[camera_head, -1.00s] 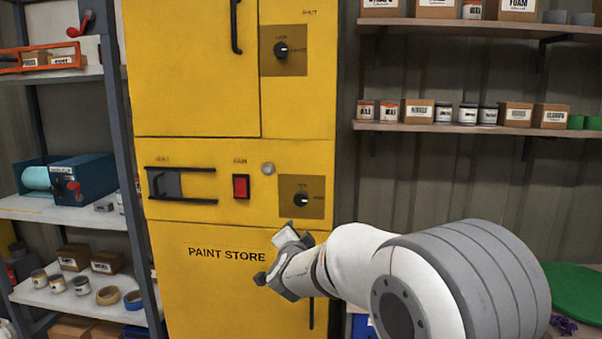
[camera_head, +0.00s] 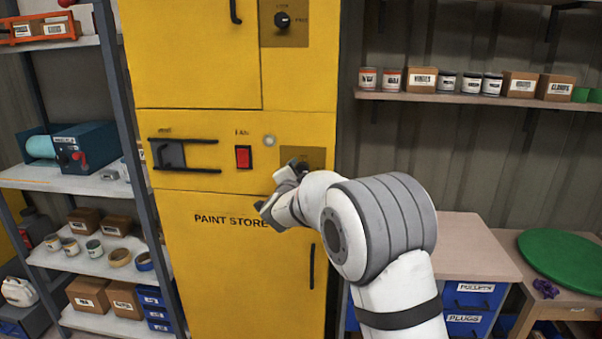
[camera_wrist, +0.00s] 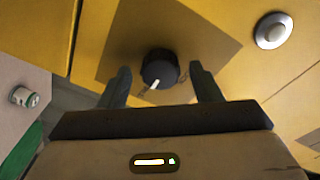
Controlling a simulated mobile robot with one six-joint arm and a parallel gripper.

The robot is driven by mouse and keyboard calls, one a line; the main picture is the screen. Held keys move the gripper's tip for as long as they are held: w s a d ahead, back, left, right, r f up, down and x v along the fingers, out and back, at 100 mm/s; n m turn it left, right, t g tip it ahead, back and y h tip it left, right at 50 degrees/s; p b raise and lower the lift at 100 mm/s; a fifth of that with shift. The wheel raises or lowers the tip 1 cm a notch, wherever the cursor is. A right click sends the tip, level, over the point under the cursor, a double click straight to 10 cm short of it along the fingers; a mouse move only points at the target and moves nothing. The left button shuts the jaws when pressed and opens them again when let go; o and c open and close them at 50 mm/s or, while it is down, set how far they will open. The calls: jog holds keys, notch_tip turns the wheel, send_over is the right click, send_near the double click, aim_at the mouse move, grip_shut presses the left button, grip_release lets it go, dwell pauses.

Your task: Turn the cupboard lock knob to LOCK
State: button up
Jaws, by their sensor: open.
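The yellow cupboard (camera_head: 225,150) has two dark round knobs on brownish plates. The upper knob (camera_head: 282,20) has small lettering above and to its right; its pale mark seems to face right. The lower plate (camera_head: 317,155) is partly covered by my arm and gripper, and its knob is hidden in the head view. My gripper (camera_head: 278,188) is open in front of the cupboard. In the wrist view a black knob (camera_wrist: 160,67) with a white pointer stands between the open fingers, apparently not gripped. Its pointer faces down-left in that picture; the lettering is unreadable.
A red switch (camera_head: 243,157), a round silver button (camera_head: 269,141) and a black sliding latch (camera_head: 172,154) are near the lower plate. A vertical handle (camera_head: 311,266) is on the lower door. Loaded shelves (camera_head: 75,180) stand left; a workbench (camera_head: 460,250) stands right.

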jog(key=shift+c, duration=0.4)
jog(key=c, duration=0.9)
jog(key=n, duration=0.5)
jog(key=n+t, duration=0.1)
jog(key=n, duration=0.3)
jog(key=shift+d+f+n+y+p, duration=0.1)
jog(key=shift+n+y+p, duration=0.2)
jog(key=shift+n+p, duration=0.1)
jog(key=shift+d+n+y+p, duration=0.1)
jog(key=shift+n+y+p, duration=0.4)
jog(key=shift+n, duration=4)
